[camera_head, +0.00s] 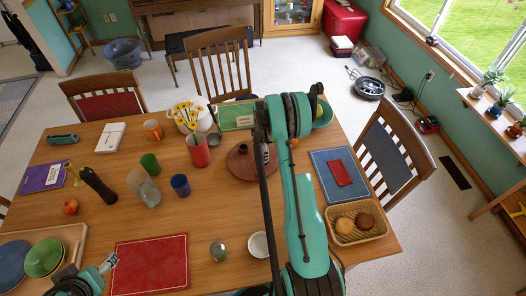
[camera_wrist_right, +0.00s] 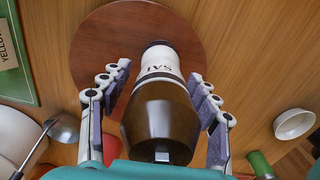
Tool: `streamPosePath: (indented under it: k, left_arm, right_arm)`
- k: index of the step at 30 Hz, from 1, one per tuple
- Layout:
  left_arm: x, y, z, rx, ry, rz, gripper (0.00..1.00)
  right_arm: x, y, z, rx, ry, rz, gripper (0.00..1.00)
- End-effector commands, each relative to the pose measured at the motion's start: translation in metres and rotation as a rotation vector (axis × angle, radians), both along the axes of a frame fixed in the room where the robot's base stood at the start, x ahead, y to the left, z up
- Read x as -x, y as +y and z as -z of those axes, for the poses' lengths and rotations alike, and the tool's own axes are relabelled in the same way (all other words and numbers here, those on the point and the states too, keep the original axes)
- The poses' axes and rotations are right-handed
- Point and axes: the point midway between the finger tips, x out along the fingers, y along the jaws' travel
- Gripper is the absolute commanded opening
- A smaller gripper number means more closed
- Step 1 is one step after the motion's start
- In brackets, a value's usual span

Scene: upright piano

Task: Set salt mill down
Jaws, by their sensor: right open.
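The salt mill (camera_wrist_right: 160,105), dark brown with a white lettered band, stands on a round brown board (camera_wrist_right: 88,58) in the right wrist view. My right gripper (camera_wrist_right: 160,74) is open, one finger on each side of the mill, with small gaps visible. In the head view the round board (camera_head: 236,172) lies right of the table's middle. A small part of the mill (camera_head: 243,148) seems to show beside my right arm, which hides the rest and the gripper. My left gripper (camera_head: 109,263) is low at the left, above the table's near edge; its opening is unclear.
A red tumbler (camera_head: 199,152) stands left of the board, with yellow flowers behind. A green book (camera_head: 237,117) lies behind it. A white bowl (camera_head: 258,245) is nearer, and a bread basket (camera_head: 357,223) is at right.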

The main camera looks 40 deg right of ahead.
Motion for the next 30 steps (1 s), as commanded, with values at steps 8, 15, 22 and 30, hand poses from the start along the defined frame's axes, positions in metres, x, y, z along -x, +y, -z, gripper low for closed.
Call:
streamPosePath:
  k: [8, 15, 22, 30]
  left_arm:
    - [0.0, 0.0, -0.008, 0.0, 0.0, 0.0, 0.65]
    - [0.0, 0.0, -0.013, 0.0, 0.0, 0.0, 0.65]
    - [0.0, 0.0, -0.014, 0.0, 0.0, 0.0, 0.65]
    - [0.0, 0.0, -0.014, 0.0, 0.0, 0.0, 0.65]
  right_arm:
    - [0.0, 0.0, -0.06, 0.0, 0.0, 0.0, 0.62]
    - [0.0, 0.0, -0.105, 0.0, 0.0, 0.0, 0.62]
    - [0.0, 0.008, -0.13, 0.005, -0.011, 0.018, 0.62]
    - [0.013, 0.09, -0.227, 0.038, -0.142, 0.254, 0.62]
